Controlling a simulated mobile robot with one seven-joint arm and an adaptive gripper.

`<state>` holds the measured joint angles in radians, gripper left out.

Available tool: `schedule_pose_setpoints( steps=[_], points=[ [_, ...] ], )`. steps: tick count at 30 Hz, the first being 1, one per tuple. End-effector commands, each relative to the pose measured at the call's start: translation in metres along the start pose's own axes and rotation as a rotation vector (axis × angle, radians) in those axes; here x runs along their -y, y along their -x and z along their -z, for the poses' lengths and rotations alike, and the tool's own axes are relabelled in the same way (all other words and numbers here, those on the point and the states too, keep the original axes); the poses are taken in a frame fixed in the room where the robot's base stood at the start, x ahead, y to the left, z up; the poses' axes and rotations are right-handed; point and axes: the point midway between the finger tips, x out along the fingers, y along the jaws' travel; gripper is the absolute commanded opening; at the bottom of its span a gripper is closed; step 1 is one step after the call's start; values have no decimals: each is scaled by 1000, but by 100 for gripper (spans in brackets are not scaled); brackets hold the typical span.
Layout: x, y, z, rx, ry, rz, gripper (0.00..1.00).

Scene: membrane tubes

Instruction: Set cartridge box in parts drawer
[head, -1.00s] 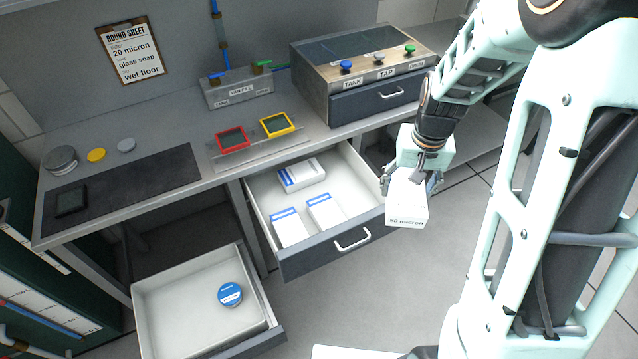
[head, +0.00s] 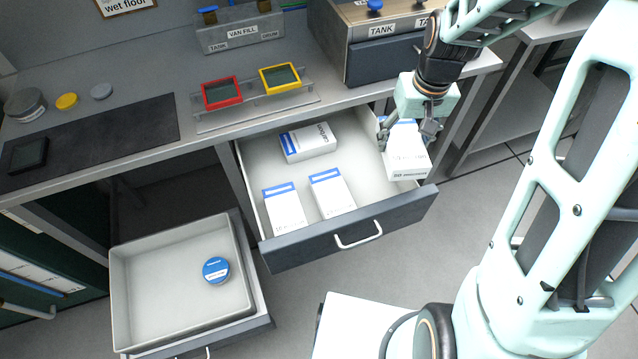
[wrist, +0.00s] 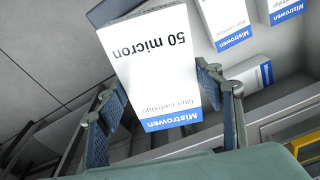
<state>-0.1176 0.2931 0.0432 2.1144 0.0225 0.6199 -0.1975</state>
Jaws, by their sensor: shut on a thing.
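My gripper (head: 411,138) is shut on a white cartridge box (head: 407,162) with a blue band. In the wrist view this box (wrist: 165,62) reads "50 micron" and "Mistrowen", and sits between both fingers. In the head view it overlaps the right end of the open upper drawer (head: 370,165); its height above the drawer floor is hard to tell. Three similar boxes lie in that drawer: one at the back (head: 308,142), one at front left (head: 284,206) and one at front middle (head: 332,194). The right part of the drawer floor looks bare.
A lower open drawer (head: 130,290) holds a round blue tin (head: 216,270). The bench edge runs behind the upper drawer, with red (head: 221,93) and yellow (head: 280,79) framed pieces on a rack. A grey box labelled TANK (head: 385,50) stands on the bench behind my gripper.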

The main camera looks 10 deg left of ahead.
Motion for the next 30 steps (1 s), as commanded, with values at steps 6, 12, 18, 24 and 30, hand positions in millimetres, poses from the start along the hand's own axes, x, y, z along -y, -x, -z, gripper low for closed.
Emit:
schedule_pose_setpoints(
  steps=[6, 12, 18, 24, 30],
  points=[
    [26, -49, 1, -2, 125, 13, 29],
    [44, -71, 2, -4, 210, 21, 29],
    [52, -81, 1, -4, 251, 25, 29],
    [53, -115, -4, 0, 257, 26, 29],
    [53, -139, -6, -2, 256, 26, 29]
  ],
)
